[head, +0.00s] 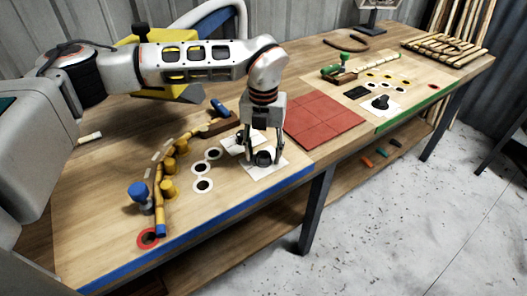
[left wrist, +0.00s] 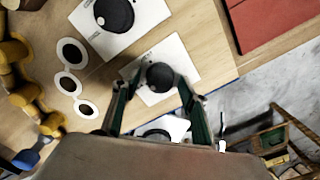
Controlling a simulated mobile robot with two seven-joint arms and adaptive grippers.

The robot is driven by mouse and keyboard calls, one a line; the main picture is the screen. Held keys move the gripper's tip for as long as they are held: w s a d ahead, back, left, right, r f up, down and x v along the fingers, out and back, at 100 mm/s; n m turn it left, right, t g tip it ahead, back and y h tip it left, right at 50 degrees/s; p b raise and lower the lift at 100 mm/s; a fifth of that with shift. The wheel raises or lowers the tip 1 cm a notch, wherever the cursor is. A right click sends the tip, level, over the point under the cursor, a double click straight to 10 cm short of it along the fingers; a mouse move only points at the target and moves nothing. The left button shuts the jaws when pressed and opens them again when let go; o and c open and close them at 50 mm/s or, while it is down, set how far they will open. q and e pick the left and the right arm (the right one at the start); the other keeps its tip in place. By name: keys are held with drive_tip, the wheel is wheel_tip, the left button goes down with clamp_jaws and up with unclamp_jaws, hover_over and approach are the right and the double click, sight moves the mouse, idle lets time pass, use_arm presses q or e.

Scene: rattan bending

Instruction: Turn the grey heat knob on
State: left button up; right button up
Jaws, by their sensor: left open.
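A dark grey round knob (head: 264,157) stands on a white card (head: 262,172) near the blue front edge of the table. My left gripper (head: 263,159) points down over this knob, one finger on each side, open. In the left wrist view the knob (left wrist: 160,76) lies between the two spread fingers; whether they touch it I cannot tell. A second dark knob (left wrist: 115,14) on a marked white card is at the top of the left wrist view; in the head view it is partly hidden behind the gripper. My right gripper is not in view.
White-ringed black discs (head: 203,185) lie left of the gripper, near a bent rattan piece (head: 159,200) among yellow pegs. A red tiled mat (head: 322,120) lies to the right. Another black knob (head: 381,102) sits farther right. A yellow box (head: 185,92) stands behind my arm.

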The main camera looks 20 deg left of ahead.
use_arm(q)
drive_tip(key=c, duration=1.1)
